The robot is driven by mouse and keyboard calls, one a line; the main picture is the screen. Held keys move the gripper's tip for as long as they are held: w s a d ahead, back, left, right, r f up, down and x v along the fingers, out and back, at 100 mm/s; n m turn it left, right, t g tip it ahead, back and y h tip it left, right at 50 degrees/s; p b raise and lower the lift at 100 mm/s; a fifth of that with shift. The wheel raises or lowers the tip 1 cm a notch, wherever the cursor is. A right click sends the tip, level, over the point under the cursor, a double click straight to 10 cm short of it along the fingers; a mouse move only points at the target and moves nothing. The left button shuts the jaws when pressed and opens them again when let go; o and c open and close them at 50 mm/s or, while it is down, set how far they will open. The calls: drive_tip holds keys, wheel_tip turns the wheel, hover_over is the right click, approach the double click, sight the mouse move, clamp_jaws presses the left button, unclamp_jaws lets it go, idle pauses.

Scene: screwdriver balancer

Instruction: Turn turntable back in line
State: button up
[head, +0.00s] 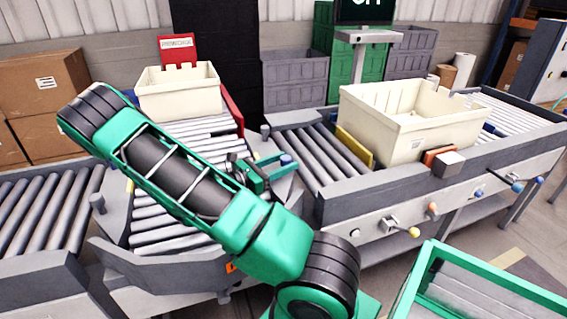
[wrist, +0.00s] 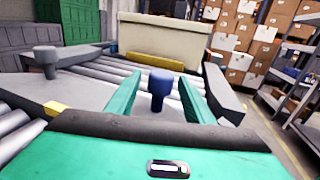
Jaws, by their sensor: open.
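The turntable (head: 150,228) is a grey frame with rollers in the middle of the line, partly hidden behind my arm. Its rollers look set at an angle to the conveyors on both sides. A dark blue knob (head: 286,160) stands up at its right edge; in the wrist view the blue knob (wrist: 160,82) is upright between my fingers. My gripper (head: 287,166) is open, with one green finger on each side of the knob. A gap shows between the knob and each finger in the wrist view.
A cream tote (head: 180,95) stands behind the turntable by a red sign. A larger cream tote (head: 410,125) sits on the right conveyor (head: 325,150) behind a yellow stop (head: 354,147). A grey post (wrist: 47,60) stands left of my gripper. A green-framed cart (head: 420,268) is at front right.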

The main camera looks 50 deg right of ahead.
drive_tip(key=shift+s+d, duration=0.15)
drive_tip(key=shift+d, duration=0.3)
clamp_jaws()
